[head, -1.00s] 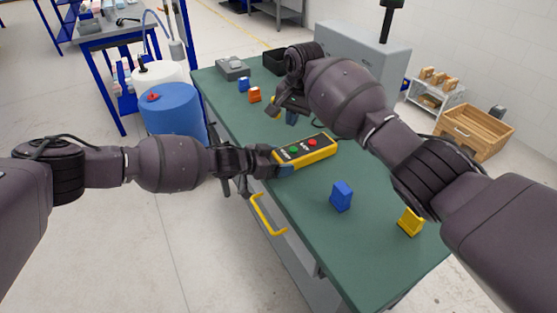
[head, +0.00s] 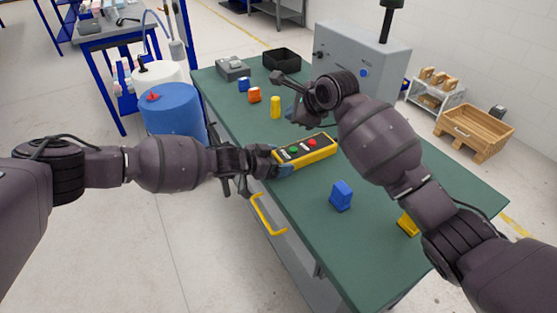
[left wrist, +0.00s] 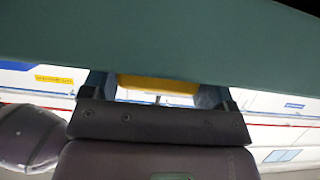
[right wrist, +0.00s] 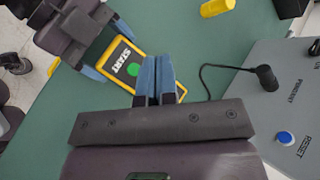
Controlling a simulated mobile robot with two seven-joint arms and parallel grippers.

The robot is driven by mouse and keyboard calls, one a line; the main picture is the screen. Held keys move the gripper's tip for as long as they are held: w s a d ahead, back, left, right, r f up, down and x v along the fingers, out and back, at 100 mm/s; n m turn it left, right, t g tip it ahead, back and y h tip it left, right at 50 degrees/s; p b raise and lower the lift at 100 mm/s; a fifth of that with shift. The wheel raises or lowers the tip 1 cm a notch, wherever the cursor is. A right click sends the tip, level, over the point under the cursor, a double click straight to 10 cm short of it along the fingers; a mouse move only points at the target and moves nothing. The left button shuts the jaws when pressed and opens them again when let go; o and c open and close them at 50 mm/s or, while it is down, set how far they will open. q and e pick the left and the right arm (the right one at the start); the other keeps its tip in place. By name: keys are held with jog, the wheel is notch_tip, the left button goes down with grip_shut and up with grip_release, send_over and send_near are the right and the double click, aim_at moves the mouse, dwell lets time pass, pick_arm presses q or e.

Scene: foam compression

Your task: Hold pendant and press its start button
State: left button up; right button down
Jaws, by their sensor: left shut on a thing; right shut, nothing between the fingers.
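The pendant (head: 322,155) is a yellow box with a dark face, a green button (head: 294,149) and a red button (head: 311,142). My left gripper (head: 277,162) is shut on its left end at the table's near edge. The left wrist view shows a yellow strip of the pendant (left wrist: 158,82) between the fingers. My right gripper (right wrist: 157,98) is shut and empty; in the head view it is beyond the pendant, mostly hidden by its wrist. In the right wrist view its blue fingertips overlap the pendant (right wrist: 151,54) beside the green START button (right wrist: 132,69). Contact cannot be told; the red button is hidden there.
The green table (head: 400,180) holds a blue block (head: 341,195), a yellow block (head: 407,224), a yellow cylinder (head: 275,107), small orange and blue blocks and a black bin (head: 282,60). A grey machine (head: 350,60) stands at the back, with a cable in the right wrist view.

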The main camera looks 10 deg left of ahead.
aim_at(293, 150)
jog(key=shift+f, duration=4.4)
jog(key=shift+f, duration=0.1)
